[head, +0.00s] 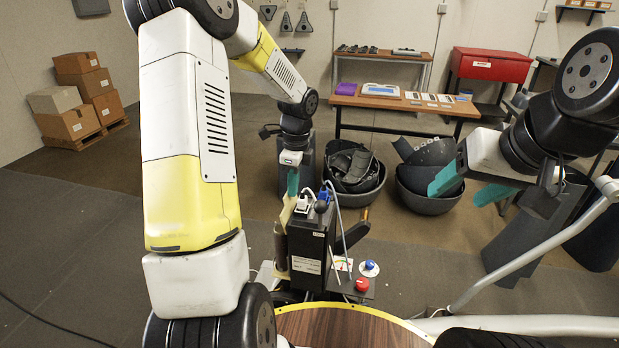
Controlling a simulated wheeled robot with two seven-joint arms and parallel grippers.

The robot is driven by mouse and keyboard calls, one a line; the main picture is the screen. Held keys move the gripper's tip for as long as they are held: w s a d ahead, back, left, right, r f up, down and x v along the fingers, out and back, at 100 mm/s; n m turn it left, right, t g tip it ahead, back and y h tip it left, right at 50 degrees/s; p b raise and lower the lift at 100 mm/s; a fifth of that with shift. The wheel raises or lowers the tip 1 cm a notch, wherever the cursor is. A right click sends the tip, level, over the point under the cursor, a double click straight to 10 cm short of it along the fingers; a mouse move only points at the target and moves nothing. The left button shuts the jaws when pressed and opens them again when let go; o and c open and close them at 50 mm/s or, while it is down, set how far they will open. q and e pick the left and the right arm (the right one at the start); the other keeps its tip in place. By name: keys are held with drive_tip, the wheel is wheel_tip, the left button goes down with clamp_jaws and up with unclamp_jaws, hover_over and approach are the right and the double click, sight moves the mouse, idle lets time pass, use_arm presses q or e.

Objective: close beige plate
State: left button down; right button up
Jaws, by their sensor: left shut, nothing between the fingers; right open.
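A beige plate (286,213) stands nearly edge-on at the left side of a black box (307,243) with a white label. It is tilted a little away from the box at the top, and much of it is hidden. My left gripper (292,185) points down just above the plate's top edge, with its teal fingers shut and empty. I cannot tell whether the fingertips touch the plate. My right gripper (468,186) is open and empty in the air to the right, its teal fingertips apart and far from the plate.
Cables and a blue knob top the box. A red button (362,285) and a blue button (370,266) sit at its right. A round wooden surface (345,328) lies in front. Grey bins (428,204) with dark parts stand behind, and a pale rail (535,258) crosses at right.

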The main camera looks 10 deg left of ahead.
use_arm(q)
drive_tip(key=shift+a+h, duration=0.35)
drive_tip(key=shift+h, duration=0.25)
drive_tip(key=a+f+h, duration=0.9)
drive_tip(key=a+h, duration=0.1)
drive_tip(key=h, duration=0.3)
drive_tip(key=shift+w+f+h, duration=0.15)
drive_tip(key=shift+f+h, duration=0.05)
drive_tip(key=shift+h, duration=0.2)
drive_tip(key=shift+f, duration=0.2)
